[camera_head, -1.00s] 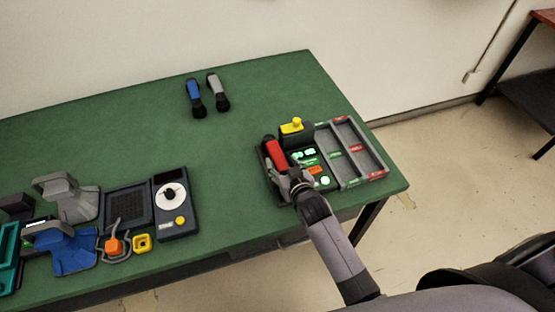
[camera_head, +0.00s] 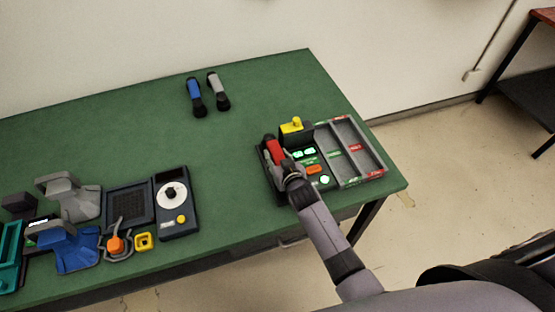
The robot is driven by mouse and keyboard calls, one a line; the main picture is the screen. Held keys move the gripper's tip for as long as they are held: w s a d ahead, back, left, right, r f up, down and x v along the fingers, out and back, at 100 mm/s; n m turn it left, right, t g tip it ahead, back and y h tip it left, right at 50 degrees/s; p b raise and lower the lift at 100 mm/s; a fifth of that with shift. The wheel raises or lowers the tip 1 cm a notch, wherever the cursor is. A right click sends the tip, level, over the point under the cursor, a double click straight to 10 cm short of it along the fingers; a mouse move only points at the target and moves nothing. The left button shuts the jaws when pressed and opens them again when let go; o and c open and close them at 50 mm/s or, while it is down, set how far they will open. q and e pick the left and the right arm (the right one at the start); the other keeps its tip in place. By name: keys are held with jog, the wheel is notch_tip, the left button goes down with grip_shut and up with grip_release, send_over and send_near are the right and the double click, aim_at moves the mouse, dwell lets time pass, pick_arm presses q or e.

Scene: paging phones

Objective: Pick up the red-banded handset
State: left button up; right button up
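The red-banded handset (camera_head: 276,151) lies at the left side of the dark console (camera_head: 263,178) on the right part of the green table. Its red band shows, with a dark end above it. My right gripper (camera_head: 280,161) is at the handset's near part and overlaps it in the picture. The fingers are small and partly hidden by the wrist, so I cannot tell whether they are closed on it. My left gripper is not in view.
The console has green-lit displays, an orange button (camera_head: 314,169), a yellow-topped block (camera_head: 291,126) and grey trays (camera_head: 359,159). Blue (camera_head: 195,96) and grey (camera_head: 217,91) handsets lie at the back. A dial unit (camera_head: 174,200) and cradles stand left. The table's middle is clear.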

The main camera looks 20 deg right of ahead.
grip_shut()
jog(key=shift+r, duration=0.15)
dwell(0.4)
jog(key=shift+r, duration=0.6)
notch_tip(320, 180, up, 19)
jog(key=b, duration=0.1)
notch_tip(320, 180, up, 8)
jog(key=b, duration=0.3)
send_over(278, 154)
jog(key=s, duration=0.3)
jog(key=s+d+r, duration=0.1)
jog(key=s+r, duration=0.3)
jog(key=s, duration=0.1)
jog(key=shift+s+d+r+b, duration=0.15)
jog(key=shift+s+d+b, duration=0.05)
jog(key=shift+d+b, duration=0.2)
